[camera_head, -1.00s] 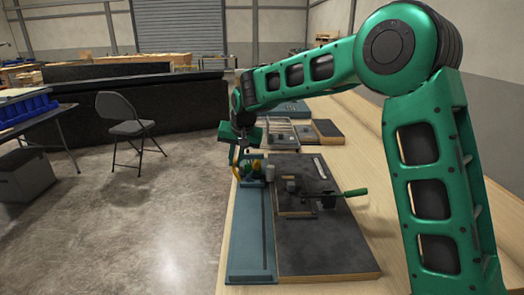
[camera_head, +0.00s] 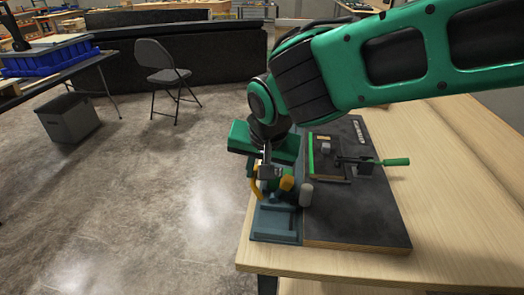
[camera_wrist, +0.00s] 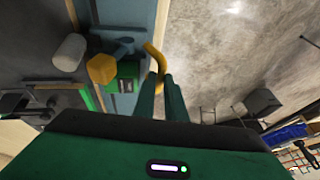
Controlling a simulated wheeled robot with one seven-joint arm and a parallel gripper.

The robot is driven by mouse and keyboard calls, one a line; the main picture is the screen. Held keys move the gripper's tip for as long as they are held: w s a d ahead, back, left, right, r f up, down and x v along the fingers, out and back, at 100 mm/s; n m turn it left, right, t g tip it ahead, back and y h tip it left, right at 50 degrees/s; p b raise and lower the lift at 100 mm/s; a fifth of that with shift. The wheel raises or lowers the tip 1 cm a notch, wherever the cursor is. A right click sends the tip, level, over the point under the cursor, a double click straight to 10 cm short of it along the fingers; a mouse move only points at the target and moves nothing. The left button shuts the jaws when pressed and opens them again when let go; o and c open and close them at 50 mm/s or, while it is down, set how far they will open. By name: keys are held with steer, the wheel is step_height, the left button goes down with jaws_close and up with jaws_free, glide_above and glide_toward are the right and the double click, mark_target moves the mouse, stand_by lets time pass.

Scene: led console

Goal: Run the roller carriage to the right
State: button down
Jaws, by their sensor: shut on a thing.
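The roller carriage stands low on the blue-grey rail (camera_head: 276,237), close to its near end in the head view. It carries an orange-yellow block (camera_head: 287,183) and a yellow curved handle (camera_head: 257,190); the block (camera_wrist: 102,69) and handle (camera_wrist: 155,58) also show in the wrist view. A pale grey cylinder (camera_head: 306,194) stands beside it. My gripper (camera_head: 263,178) reaches down at the carriage's left side. In the wrist view its dark green fingers (camera_wrist: 162,80) are shut on the yellow handle. My wrist hides part of the rail behind.
A dark board (camera_head: 375,228) lies right of the rail, with a green-handled lever (camera_head: 393,162) and a bright green strip (camera_head: 310,152). Bare wooden tabletop (camera_head: 460,220) extends right. A folding chair (camera_head: 162,68) stands on the floor at left.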

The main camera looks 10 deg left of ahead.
steer(key=shift+s, duration=2.95)
steer(key=c, duration=1.8)
jaws_free()
steer(key=shift+s+r, duration=0.1)
steer(key=shift+s, duration=0.05)
steer(key=shift+d+r, duration=0.1)
steer(key=shift+r, duration=0.25)
steer(key=v, duration=1)
steer(key=shift+f, duration=0.1)
